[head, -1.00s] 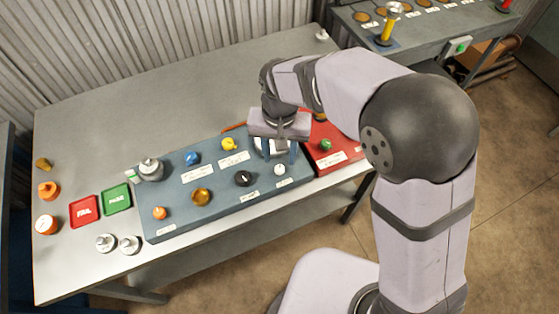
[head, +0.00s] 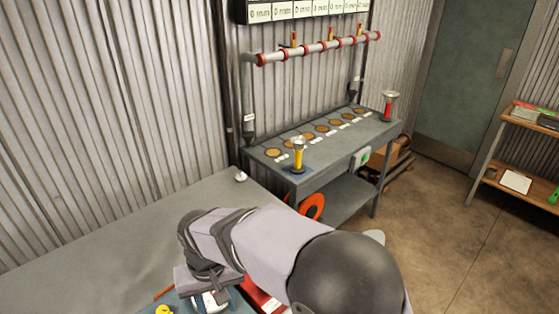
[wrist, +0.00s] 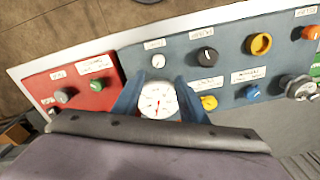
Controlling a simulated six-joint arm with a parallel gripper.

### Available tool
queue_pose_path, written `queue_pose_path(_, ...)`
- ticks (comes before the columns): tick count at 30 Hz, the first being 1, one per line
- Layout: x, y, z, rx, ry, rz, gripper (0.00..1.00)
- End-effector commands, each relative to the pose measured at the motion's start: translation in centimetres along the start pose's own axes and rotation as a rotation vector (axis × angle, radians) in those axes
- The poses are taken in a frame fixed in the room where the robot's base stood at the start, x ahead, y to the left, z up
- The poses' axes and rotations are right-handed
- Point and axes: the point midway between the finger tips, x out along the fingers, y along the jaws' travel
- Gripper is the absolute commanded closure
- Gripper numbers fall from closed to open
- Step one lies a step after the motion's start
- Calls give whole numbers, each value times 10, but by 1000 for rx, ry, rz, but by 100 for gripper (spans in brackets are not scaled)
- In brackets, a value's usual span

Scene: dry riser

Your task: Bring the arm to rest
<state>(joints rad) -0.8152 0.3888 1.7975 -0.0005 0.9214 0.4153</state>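My gripper (wrist: 160,98) points down at the blue panel (wrist: 224,112) in the wrist view. Its two blue fingers stand apart, one on each side of a round white gauge (wrist: 157,101) with a red needle. The fingers look very close to the gauge's rim; I cannot tell whether they press on it or whether it sits on the panel. In the head view my gripper (head: 210,298) shows only at the bottom edge, with a bit of the gauge under it.
On the panel are a black knob (wrist: 208,56), a yellow knob (wrist: 209,102) and a blue knob (wrist: 252,92). A grey bench (head: 345,139) with a pipe rig (head: 320,46) stands behind.

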Motion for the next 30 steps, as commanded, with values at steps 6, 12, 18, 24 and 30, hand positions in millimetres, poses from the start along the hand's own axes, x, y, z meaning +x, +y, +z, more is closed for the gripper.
queue_pose_path(6, 39, 19, 43, -251, -64, 19, 61)
queue_pose_path(12, 53, 62, 98, -326, -128, 28, 61)
queue_pose_path(18, 49, 134, 150, -155, -157, 22, 61)
queue_pose_path(24, 34, 192, 183, 110, -129, 11, 61)
queue_pose_path(30, 16, 236, 179, 309, -42, 17, 61)
